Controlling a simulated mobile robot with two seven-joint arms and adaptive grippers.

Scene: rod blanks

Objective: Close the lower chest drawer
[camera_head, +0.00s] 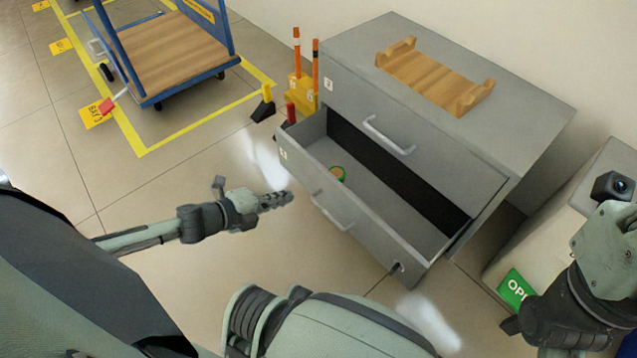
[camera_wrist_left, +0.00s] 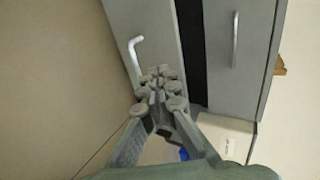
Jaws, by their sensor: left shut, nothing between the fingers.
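The grey chest (camera_head: 450,160) stands against the wall. The upper drawer (camera_head: 410,130) is shut. My left gripper (camera_head: 288,198) is shut and empty, in front of the lower drawer's front, left of the handle. I cannot tell whether it touches. My right gripper's fingers (camera_head: 512,326) are only partly visible at the lower right.
A wooden tray-like rack (camera_head: 435,76) sits on the chest top. A yellow stand with orange rods (camera_head: 300,88) is beside the chest's left side. A blue cart (camera_head: 165,50) stands at the upper left. A pale cabinet with a green sign (camera_head: 516,288) is at right.

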